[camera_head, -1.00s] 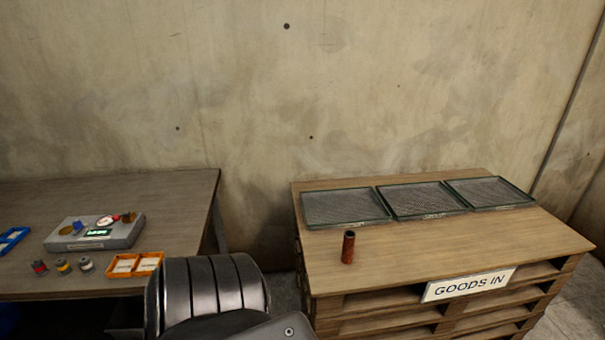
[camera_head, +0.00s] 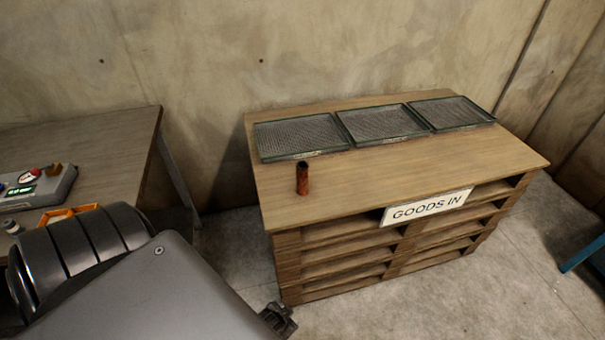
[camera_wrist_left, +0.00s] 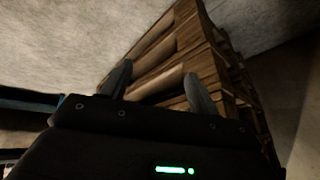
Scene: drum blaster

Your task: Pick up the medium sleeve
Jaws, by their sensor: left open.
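A reddish-brown sleeve (camera_head: 302,178) with a dark open top stands upright on the wooden pallet stand (camera_head: 400,175), near its front left part. No other sleeve shows on the stand, so I cannot compare its size. My left gripper (camera_head: 280,318) is low in front of the stand, at the lower edge of the head view, well apart from the sleeve. In the left wrist view its two fingers (camera_wrist_left: 157,90) are spread with nothing between them, and the stand's slatted side is beyond. My right gripper is not in view.
Three mesh trays with glass-like rims (camera_head: 381,123) lie along the back of the stand. A GOODS IN sign (camera_head: 427,206) is on its front edge. A table (camera_head: 90,150) at left holds a grey device (camera_head: 40,188) and an orange tray (camera_head: 68,213).

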